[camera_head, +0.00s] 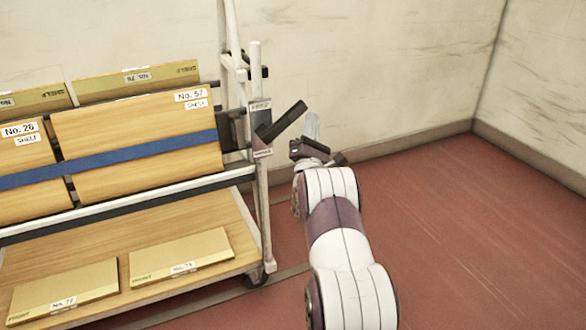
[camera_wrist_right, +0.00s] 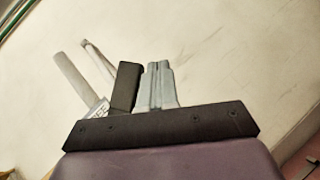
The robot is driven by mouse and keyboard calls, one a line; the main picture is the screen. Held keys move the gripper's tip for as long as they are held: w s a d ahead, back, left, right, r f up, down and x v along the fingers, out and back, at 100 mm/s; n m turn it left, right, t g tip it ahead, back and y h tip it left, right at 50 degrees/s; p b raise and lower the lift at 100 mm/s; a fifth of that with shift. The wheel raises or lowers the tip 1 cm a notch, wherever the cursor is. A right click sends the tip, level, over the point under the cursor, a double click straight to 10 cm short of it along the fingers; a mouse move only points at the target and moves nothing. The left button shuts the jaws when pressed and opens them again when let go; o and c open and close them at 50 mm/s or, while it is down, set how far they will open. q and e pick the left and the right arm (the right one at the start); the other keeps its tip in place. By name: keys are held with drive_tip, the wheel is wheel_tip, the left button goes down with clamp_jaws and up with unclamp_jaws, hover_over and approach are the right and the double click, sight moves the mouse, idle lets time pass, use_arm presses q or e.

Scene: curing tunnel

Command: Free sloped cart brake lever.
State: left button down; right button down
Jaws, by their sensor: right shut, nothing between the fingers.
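The cart (camera_head: 262,215) stands at the left in the head view, with a post at its right end. A black brake lever (camera_head: 284,119) is on a small labelled plate (camera_head: 260,106) on that post and slants up to the right. In the right wrist view the lever (camera_wrist_right: 125,86) stands just left of my fingers. My right gripper (camera_head: 311,124) is shut and empty, a little right of the lever's tip. It also shows in the right wrist view (camera_wrist_right: 160,82). Whether finger and lever touch, I cannot tell. My left gripper is not in view.
The cart holds labelled boards (camera_head: 140,130) behind a blue strap (camera_head: 130,153), and flat boards (camera_head: 180,256) lie on its lower deck. A pale wall (camera_head: 400,70) stands behind. The red floor (camera_head: 480,230) at the right is clear.

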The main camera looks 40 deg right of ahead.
drive_tip(key=s+d+f, duration=0.4)
drive_tip(key=s+f, duration=0.4)
drive_tip(key=f, duration=0.1)
drive_tip(key=shift+s+d, duration=0.15)
drive_tip(key=shift+d, duration=0.1)
idle(0.7)
